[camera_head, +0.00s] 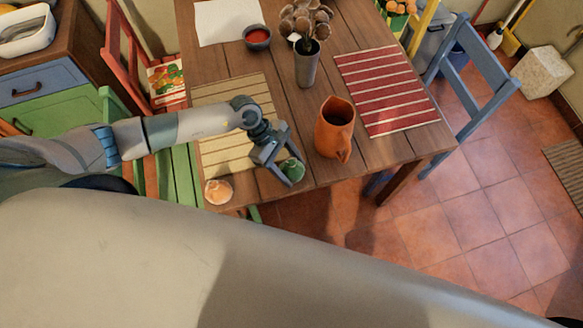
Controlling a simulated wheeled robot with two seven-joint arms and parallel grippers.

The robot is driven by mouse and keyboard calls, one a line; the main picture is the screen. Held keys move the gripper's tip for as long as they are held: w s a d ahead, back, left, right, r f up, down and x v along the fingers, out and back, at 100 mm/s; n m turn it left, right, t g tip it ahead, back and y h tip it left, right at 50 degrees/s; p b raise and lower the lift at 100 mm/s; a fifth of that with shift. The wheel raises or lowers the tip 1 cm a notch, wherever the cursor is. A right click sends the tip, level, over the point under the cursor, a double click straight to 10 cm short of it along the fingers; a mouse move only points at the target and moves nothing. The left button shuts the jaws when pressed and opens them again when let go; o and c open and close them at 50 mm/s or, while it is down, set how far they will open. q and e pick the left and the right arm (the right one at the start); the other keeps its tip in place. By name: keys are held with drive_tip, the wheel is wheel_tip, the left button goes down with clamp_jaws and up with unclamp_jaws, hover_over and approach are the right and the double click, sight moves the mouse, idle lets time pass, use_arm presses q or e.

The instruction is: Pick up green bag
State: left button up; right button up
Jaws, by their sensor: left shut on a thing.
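The green bag (291,169) is a small rounded bundle near the front edge of the wooden table (370,160). My left gripper (285,170) comes in from the left and is shut on the green bag, with its fingers at the bag's sides. I cannot tell whether the bag still touches the table. My right gripper is not in view.
An orange jug (333,128) stands just right of the bag. A red striped mat (386,90), a yellowish mat (222,150), a vase (306,66) and a bowl (257,37) are also on the table.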

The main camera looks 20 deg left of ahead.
sight(292, 165)
use_arm(q)
drive_tip(key=shift+r+b, duration=0.35)
drive_tip(key=shift+r, duration=0.15)
drive_tip(key=r, duration=0.1)
drive_tip(key=r+b, duration=0.1)
drive_tip(key=r, duration=0.1)
drive_tip(key=shift+s+d+b, duration=0.25)
drive_tip(key=shift+s+b, duration=0.1)
drive_tip(key=shift+b, duration=0.05)
drive_tip(key=s+d+r+b, duration=0.4)
drive_tip(key=s+d+r, duration=0.2)
drive_tip(key=s, duration=0.3)
drive_tip(key=shift+r, duration=0.4)
drive_tip(key=shift+a+f, duration=0.1)
